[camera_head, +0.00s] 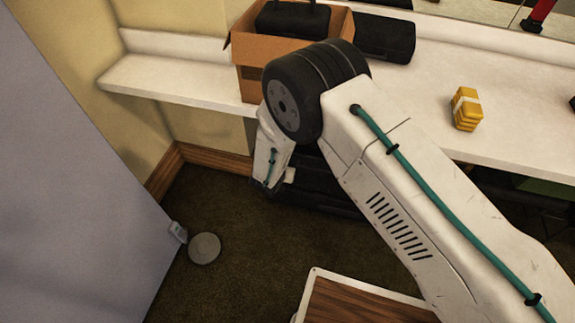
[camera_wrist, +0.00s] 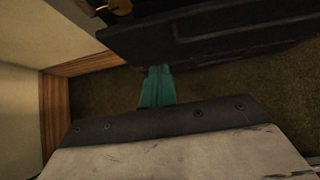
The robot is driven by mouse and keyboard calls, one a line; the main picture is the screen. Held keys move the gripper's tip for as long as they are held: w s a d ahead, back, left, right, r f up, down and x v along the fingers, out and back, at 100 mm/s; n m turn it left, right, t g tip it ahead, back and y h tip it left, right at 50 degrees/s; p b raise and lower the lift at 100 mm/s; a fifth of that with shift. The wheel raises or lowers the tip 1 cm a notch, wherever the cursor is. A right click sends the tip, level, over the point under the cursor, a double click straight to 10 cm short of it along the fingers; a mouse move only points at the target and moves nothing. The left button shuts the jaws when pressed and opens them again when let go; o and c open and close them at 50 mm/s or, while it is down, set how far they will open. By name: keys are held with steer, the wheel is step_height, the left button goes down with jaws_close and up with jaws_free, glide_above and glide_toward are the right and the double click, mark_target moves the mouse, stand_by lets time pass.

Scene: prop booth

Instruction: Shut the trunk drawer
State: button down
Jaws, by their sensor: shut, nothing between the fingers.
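A black trunk (camera_head: 318,190) sits on the floor under the counter in the head view, partly hidden behind my arm. In the wrist view its dark front (camera_wrist: 215,35) fills the upper right. I cannot tell which part is the drawer or how far it stands out. My gripper (camera_wrist: 157,72) shows as teal fingers, shut and empty, with the tips at the trunk's lower edge. I cannot tell whether they touch it. In the head view the fingers are hidden by my wrist.
A white counter (camera_head: 165,85) runs above the trunk, bearing a cardboard box (camera_head: 250,50), a black case (camera_head: 385,38) and yellow bundles (camera_head: 466,108). A grey panel (camera_head: 70,190) stands at left, near a round grey disc (camera_head: 205,248). Brown carpet (camera_head: 235,285) is open in front.

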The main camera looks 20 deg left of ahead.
steer(key=shift+v, duration=1.5)
steer(key=m+h, duration=0.2)
glide_toward(316, 170)
steer(key=w+d, duration=0.2)
steer(key=w, duration=0.1)
steer(key=s+d+f+m+g+h, duration=0.1)
steer(key=d+f+g, duration=0.1)
steer(key=d+f, duration=0.35)
steer(key=d+f+m+g+h, duration=0.1)
steer(key=d+f+m+g, duration=0.15)
steer(key=d, duration=0.65)
steer(key=s+d+f+m+g+y, duration=0.2)
steer(key=s+d+f+g, duration=0.2)
steer(key=s+d+f, duration=0.4)
steer(key=s+d+f+m+g+y, duration=0.2)
steer(key=s+m+y, duration=0.1)
steer(key=s+y, duration=0.45)
steer(key=w+r+t+y, duration=0.75)
steer(key=r+t, duration=0.45)
steer(key=r, duration=0.2)
steer(key=w+a+f+h, duration=0.1)
steer(key=w+a+f, duration=0.1)
steer(key=w+a, duration=0.6)
steer(key=shift+w+a+f, duration=0.3)
steer(key=shift+w, duration=1.2)
